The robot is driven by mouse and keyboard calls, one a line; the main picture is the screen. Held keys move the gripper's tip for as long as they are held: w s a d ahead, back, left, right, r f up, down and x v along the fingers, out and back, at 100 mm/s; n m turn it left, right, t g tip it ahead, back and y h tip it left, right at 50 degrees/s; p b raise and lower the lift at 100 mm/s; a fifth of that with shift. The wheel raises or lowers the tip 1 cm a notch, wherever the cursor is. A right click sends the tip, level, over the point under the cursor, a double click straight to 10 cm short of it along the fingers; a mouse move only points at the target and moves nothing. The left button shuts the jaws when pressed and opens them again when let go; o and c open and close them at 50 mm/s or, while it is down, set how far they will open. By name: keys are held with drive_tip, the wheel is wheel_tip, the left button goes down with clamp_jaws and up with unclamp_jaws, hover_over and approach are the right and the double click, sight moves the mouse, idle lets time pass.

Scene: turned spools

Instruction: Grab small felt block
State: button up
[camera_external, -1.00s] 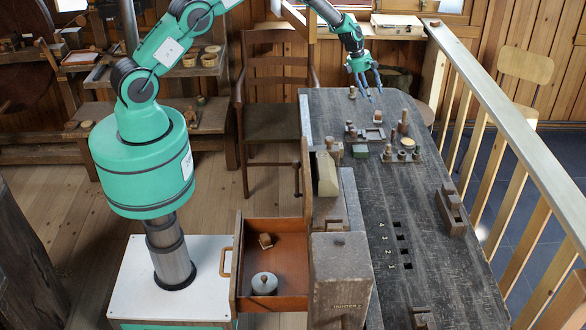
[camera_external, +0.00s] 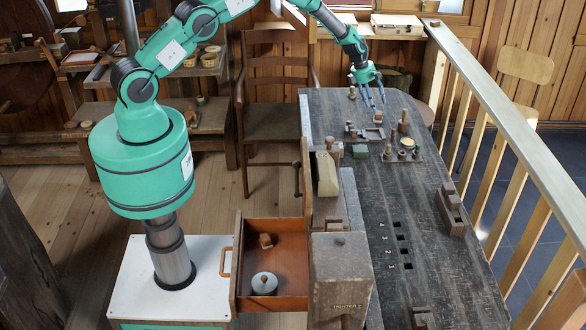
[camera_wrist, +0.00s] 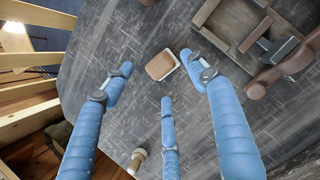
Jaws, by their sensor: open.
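A small block with a tan top and a pale lower edge, which looks like the felt block (camera_wrist: 162,64), lies on the dark bench top in the wrist view. My gripper (camera_wrist: 162,84) is open and empty, with its blue fingers spread around the near side of the block. The block is just beyond the lower finger's tip, between the left and right fingertips in the picture. In the external view my gripper (camera_external: 373,103) points down over the far end of the bench.
A turned peg (camera_wrist: 137,160) stands near the lower finger; it also shows in the external view (camera_external: 352,92). A wooden tray (camera_wrist: 228,44) lies to the right of the block. A green block (camera_external: 360,151) and several turned pieces stand nearer on the bench (camera_external: 375,215).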

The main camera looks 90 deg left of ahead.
sight(378, 116)
drive_tip(key=shift+x, duration=2.5)
drive_tip(key=c, duration=1.1)
